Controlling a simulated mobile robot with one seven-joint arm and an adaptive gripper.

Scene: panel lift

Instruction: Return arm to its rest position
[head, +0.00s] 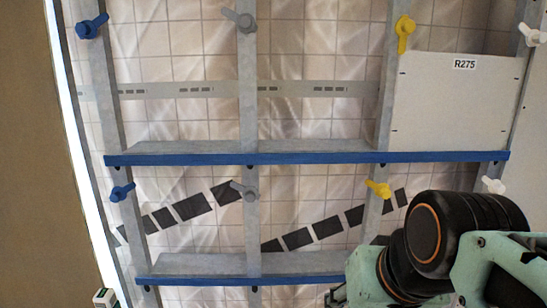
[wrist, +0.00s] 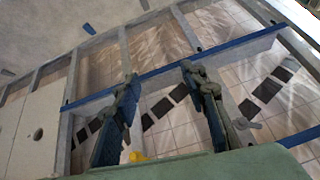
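My arm (head: 470,240), with teal links and a black joint, fills the lower right of the head view, in front of the rack. The fingers of my gripper (wrist: 160,85) show in the wrist view. They are spread well apart with nothing between them, and the rack shows through the gap. The head view does not show the fingers clearly. A pale panel marked R275 (head: 455,105) sits in the upper right bay of the grey rack, apart from my arm. A pale panel (wrist: 30,130) also shows at the left of the wrist view.
The rack has blue ledges (head: 300,157) and grey uprights (head: 247,100). Coloured turn-latches, such as a yellow one (head: 404,32) and a blue one (head: 91,26), stick out from the uprights.

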